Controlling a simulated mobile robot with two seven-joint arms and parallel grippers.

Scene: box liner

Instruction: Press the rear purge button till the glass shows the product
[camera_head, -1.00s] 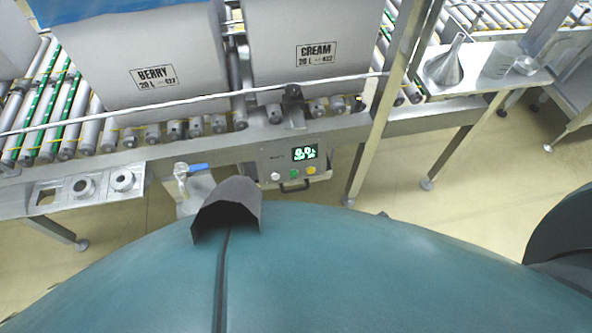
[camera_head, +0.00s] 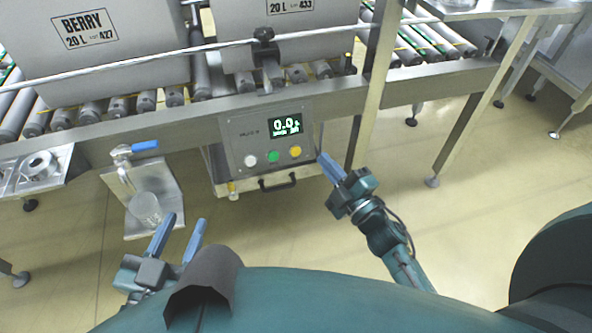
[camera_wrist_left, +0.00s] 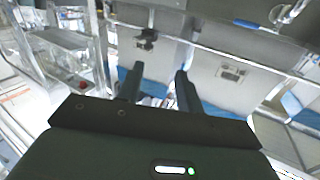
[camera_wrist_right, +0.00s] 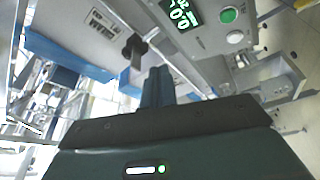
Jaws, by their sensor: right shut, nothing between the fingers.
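A grey control box (camera_head: 270,140) under the conveyor has a lit display (camera_head: 285,125) starting 0.0, and white (camera_head: 251,160), green (camera_head: 273,156) and yellow (camera_head: 295,151) buttons on its front. No rear button shows. My right gripper (camera_head: 322,158) is shut and empty, its tips beside the box's lower right edge; I cannot tell if they touch. In the right wrist view its fingers (camera_wrist_right: 158,78) are together. A small clear glass (camera_head: 146,208) stands on a metal shelf below the blue-handled valve (camera_head: 122,152); its contents are unclear. My left gripper (camera_head: 186,219) is open and empty, near the glass.
A BERRY box (camera_head: 120,55) and another box (camera_head: 290,40) sit on the roller conveyor. A steel post (camera_head: 374,90) stands just right of the control box. A black handle (camera_head: 277,183) hangs under the box. The floor in front is clear.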

